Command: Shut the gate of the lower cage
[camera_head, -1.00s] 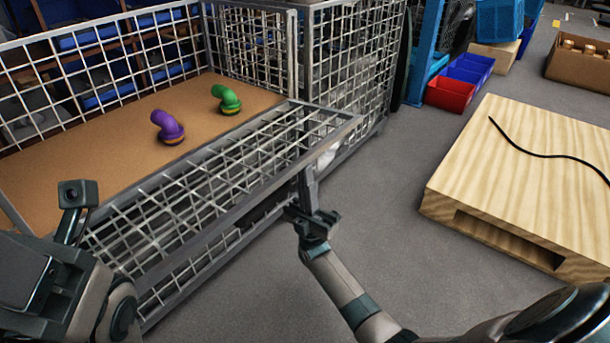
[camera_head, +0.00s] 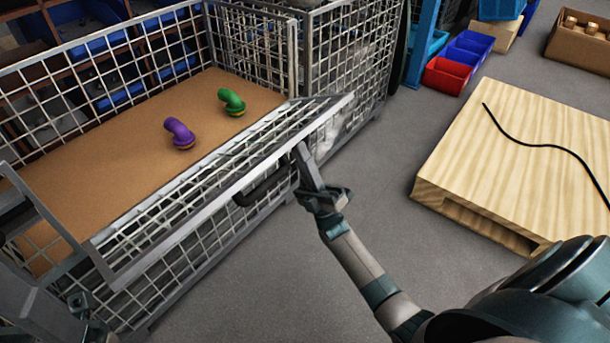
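The near cage is a grey wire-mesh box with a brown floor (camera_head: 75,170). A purple elbow piece (camera_head: 180,133) and a green elbow piece (camera_head: 232,102) stand on that floor. The gate (camera_head: 225,185), a mesh panel in a grey frame along the cage's front, leans outward and is not upright. A dark handle (camera_head: 262,186) shows below its outer rail. My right gripper (camera_head: 306,165) is at the outer rail near its right end, apparently touching it; its finger opening is unclear. My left arm is at the lower left, its gripper largely cut off or hidden.
A second mesh cage (camera_head: 350,60) adjoins behind on the right. A pale wooden platform (camera_head: 500,160) with a black cable (camera_head: 545,153) lies right of my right arm. Red (camera_head: 446,76) and blue bins stand behind it. Grey floor (camera_head: 380,215) is clear between cage and platform.

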